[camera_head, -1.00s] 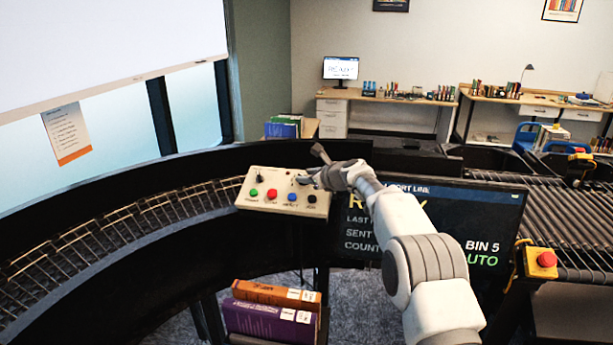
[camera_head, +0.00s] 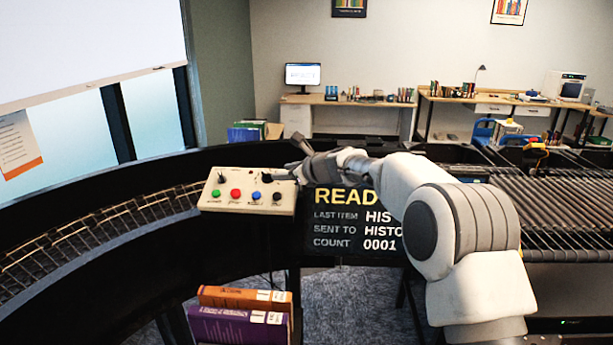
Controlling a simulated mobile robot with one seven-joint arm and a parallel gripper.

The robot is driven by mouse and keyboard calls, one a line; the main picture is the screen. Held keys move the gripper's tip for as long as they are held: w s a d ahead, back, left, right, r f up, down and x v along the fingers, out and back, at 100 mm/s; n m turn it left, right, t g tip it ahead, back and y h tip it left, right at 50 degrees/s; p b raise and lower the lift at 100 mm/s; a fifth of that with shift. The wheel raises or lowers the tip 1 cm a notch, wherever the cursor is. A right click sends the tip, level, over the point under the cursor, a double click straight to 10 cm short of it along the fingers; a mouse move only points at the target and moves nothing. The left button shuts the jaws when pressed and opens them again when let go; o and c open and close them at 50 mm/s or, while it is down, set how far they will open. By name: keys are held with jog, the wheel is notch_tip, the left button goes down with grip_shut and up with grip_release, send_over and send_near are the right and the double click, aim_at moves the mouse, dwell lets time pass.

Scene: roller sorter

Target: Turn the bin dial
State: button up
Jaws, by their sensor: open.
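A beige control box (camera_head: 247,203) stands at the inner edge of the curved conveyor. A dark knob (camera_head: 221,179) sits at its upper left. A row of green, red, blue and black buttons runs along its front. The labels are too small to read, so I cannot tell which control is the bin dial. My gripper (camera_head: 284,161) is open at the box's upper right corner. One finger points up behind the box and the other lies low over its top, hiding part of that corner. I cannot tell whether it touches a control there.
A dark screen (camera_head: 345,243) sits right of the box, partly behind my arm. Orange (camera_head: 240,298) and purple (camera_head: 232,326) books lie below the box. The curved roller conveyor (camera_head: 105,236) runs left and a straight roller bed (camera_head: 560,205) lies right.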

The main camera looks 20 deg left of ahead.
jog(key=b+v, duration=0.2)
jog(key=v, duration=0.7)
jog(key=shift+d, duration=0.25)
jog(key=shift+s+r, duration=0.1)
jog(key=shift+s, duration=0.05)
